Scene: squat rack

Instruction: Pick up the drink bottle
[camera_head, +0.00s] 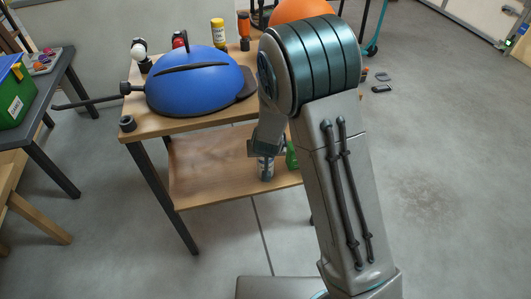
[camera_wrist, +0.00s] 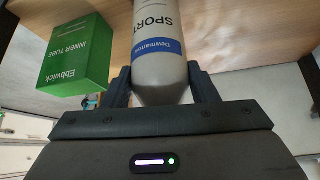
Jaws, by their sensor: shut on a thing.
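The drink bottle (camera_wrist: 158,60) is pale grey with a blue band and the word SPORT, and it fills the upper middle of the wrist view. My gripper (camera_wrist: 160,85) has one finger on each side of the bottle and is shut on it. I cannot tell whether the bottle touches the shelf.
A green inner tube box (camera_wrist: 75,55) stands beside the bottle, left in the wrist view. The lower shelf (camera_head: 215,175) is otherwise largely bare. The tabletop above holds a blue domed object (camera_head: 195,85), a yellow container (camera_head: 218,35) and an orange ball (camera_head: 298,10).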

